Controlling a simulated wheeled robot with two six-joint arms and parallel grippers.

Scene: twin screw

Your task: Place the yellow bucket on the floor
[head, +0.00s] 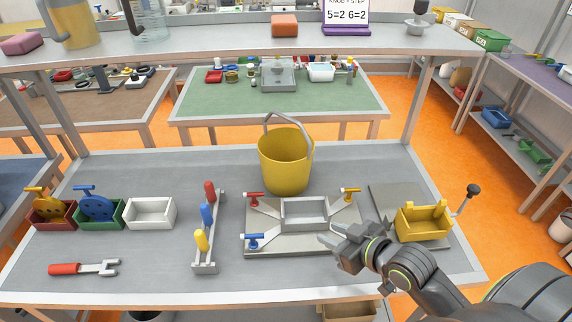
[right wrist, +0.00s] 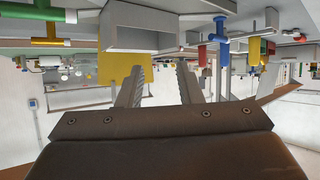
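The yellow bucket (head: 286,165) stands upright on the grey workbench (head: 120,165), behind the fixture plate, with its grey handle raised above the rim. A yellow shape that looks like the bucket (right wrist: 112,66) also shows, partly hidden by a finger, in the right wrist view. My right gripper (head: 332,233) is over the front right part of the fixture, in front of the bucket and apart from it. Its two fingers are spread with nothing between them in the right wrist view (right wrist: 160,88). My left gripper is in neither view. The orange floor (head: 410,135) shows around the bench.
The fixture plate (head: 262,237) with coloured clamps lies in front of the bucket. A yellow bin (head: 424,223) is at the right, beside a crank (head: 466,195). Small bins (head: 150,212) and a coloured-handle rack (head: 205,240) are at the left. A shelf (head: 220,38) crosses above the bench's back.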

